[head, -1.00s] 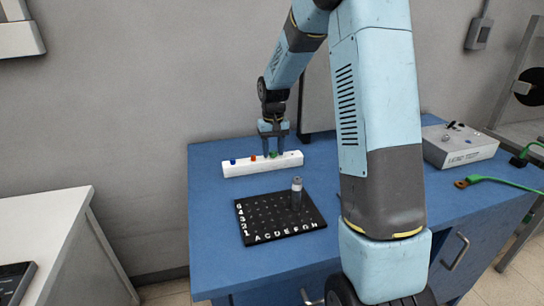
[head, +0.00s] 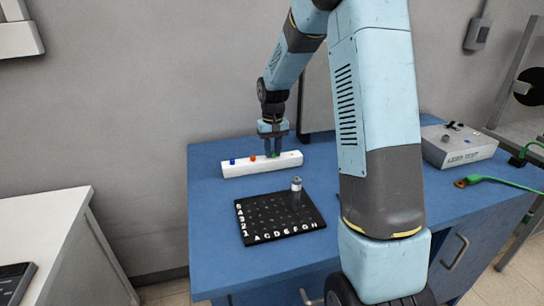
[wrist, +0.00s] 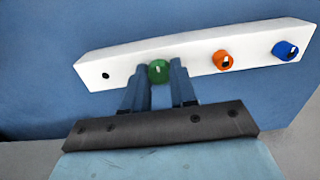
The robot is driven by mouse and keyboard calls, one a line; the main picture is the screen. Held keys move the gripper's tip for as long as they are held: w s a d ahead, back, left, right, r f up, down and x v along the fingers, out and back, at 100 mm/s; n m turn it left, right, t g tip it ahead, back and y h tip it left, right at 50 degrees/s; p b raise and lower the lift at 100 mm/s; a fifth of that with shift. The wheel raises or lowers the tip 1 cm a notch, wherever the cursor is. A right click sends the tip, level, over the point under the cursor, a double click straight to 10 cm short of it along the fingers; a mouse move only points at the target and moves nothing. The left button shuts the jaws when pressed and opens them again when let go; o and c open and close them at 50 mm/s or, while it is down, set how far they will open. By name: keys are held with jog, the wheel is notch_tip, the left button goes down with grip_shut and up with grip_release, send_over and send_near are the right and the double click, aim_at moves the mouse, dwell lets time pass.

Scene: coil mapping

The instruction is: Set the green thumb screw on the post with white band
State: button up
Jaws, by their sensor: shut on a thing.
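The green thumb screw (wrist: 158,71) sits at the white rail, between the fingers of my gripper (wrist: 163,80), which is shut on it. In the head view my gripper (head: 272,151) points down at the rail, with a little of the green thumb screw (head: 273,155) showing between the fingers. I cannot tell whether the screw is clear of the rail. A grey post with a white band (head: 296,187) stands upright near the back right of the black board.
The white rail (head: 238,169) also holds an orange knob (wrist: 222,60) and a blue knob (wrist: 284,50); one dark hole shows at its other end. The black lettered board (head: 262,226) lies in front on the blue table (head: 213,217). A grey box (head: 458,148) stands at right.

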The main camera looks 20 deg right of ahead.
grip_shut()
jog(key=shift+r, duration=1.7)
jog(key=shift+r, duration=1.65)
